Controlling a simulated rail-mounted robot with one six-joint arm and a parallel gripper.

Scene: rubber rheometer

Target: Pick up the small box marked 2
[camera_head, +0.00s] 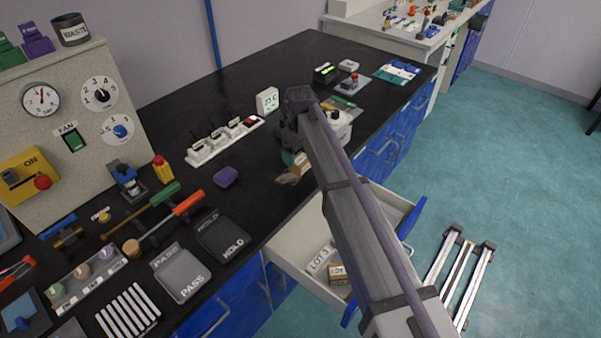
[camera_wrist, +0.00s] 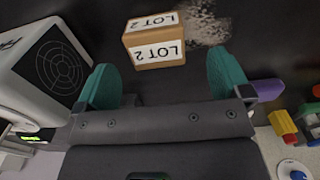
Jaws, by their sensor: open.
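The small box marked LOT 2 (camera_wrist: 153,41) is a tan carton with white labels, lying on the black bench top in the wrist view. My gripper (camera_wrist: 165,78) has its two green fingers spread wide apart. The box is ahead of the fingertips, roughly centred between them, and not held. In the head view my arm reaches over the bench, and the gripper and the box area are largely hidden behind it.
A white device with a round dark grille (camera_wrist: 54,64) stands close beside the left finger. A purple block (camera_head: 226,176) lies on the bench. An open drawer (camera_head: 289,249) below my arm holds LOT-labelled boxes (camera_head: 338,273). A white power strip (camera_head: 225,140) lies behind.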

